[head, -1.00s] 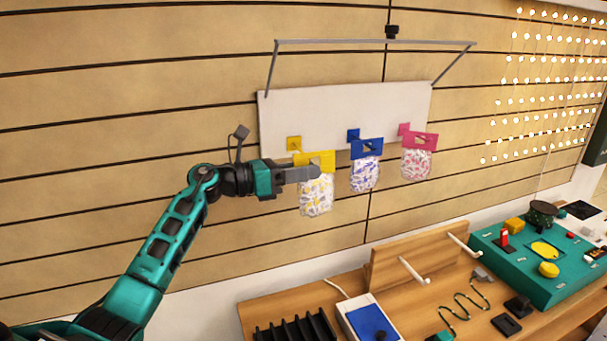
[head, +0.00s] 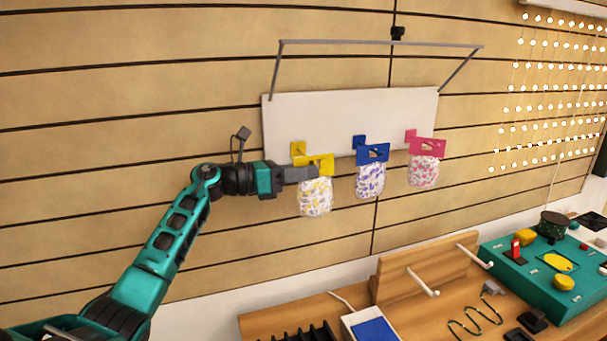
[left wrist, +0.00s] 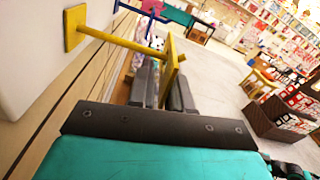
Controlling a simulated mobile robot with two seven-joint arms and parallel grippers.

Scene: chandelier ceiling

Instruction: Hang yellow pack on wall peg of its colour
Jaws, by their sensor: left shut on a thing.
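The yellow pack (head: 315,198) is a clear bag of yellow-patterned pieces under a yellow header card (head: 325,160). My left gripper (head: 302,173) is shut on this card from the left and holds the pack upright against the white board. The yellow wall peg (head: 298,149) is just above and left of the card. In the left wrist view the yellow peg (left wrist: 118,42) runs from its square plate to the card (left wrist: 172,70), above my fingers (left wrist: 160,90). I cannot tell whether its tip is through the card's hole. My right gripper is not in view.
A blue pack (head: 370,180) and a pink pack (head: 424,172) hang to the right on pegs of their colours. The white board (head: 350,115) has a grey bar frame (head: 380,43) above. Below is a wooden bench with a stand (head: 425,268) and teal box (head: 545,285).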

